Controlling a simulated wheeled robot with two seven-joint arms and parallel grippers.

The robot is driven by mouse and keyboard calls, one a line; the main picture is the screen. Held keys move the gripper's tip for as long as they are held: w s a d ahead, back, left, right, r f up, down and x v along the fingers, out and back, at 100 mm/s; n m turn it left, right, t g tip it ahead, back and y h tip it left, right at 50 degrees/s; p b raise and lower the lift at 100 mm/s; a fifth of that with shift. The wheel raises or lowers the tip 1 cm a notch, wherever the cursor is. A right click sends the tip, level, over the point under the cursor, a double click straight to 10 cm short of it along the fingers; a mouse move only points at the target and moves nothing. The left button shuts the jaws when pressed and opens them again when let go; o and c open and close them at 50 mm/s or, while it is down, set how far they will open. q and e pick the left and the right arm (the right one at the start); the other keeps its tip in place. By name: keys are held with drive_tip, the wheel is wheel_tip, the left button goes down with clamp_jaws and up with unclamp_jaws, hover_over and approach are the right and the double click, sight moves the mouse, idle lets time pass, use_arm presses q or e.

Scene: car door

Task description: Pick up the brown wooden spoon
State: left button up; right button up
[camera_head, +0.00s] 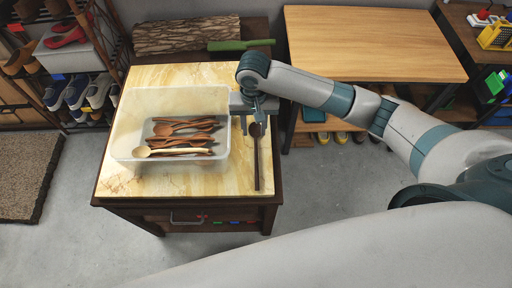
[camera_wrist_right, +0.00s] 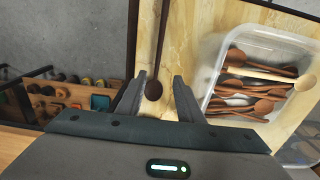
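A dark brown wooden spoon (camera_head: 256,168) lies on the marble-topped table (camera_head: 118,183), along its right edge in the head view, apart from the container. Its handle points toward the front. My right gripper (camera_head: 257,113) is over the spoon's bowl end. In the right wrist view, the spoon's bowl (camera_wrist_right: 153,90) appears between the two open fingers (camera_wrist_right: 157,79), with a gap on both sides. The fingers are not closed on it. How high they are above the spoon is hard to tell. My left gripper is not in view.
A translucent plastic container (camera_head: 122,143) with several wooden spoons (camera_head: 180,142) stands left of my right gripper. A log (camera_head: 175,35) and a green-handled tool (camera_head: 240,45) lie behind. A wooden bench (camera_head: 370,45) and a shoe rack (camera_head: 75,92) flank the table.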

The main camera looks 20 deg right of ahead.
hover_over(256, 148)
drive_tip(key=f, duration=0.4)
drive_tip(key=f+p, duration=0.1)
drive_tip(key=f, duration=0.1)
drive_tip(key=shift+w+a, duration=0.15)
drive_tip(key=shift+a, duration=0.1)
drive_tip(key=shift+d+f+p, duration=0.2)
drive_tip(key=shift+f+p, duration=0.25)
drive_tip(key=shift+f, duration=0.1)
wheel_tip(256, 148, down, 3)
drive_tip(key=shift+d+f+p, duration=0.1)
drive_tip(key=shift+p, duration=0.4)
drive_tip(key=shift+f, duration=0.4)
clamp_jaws()
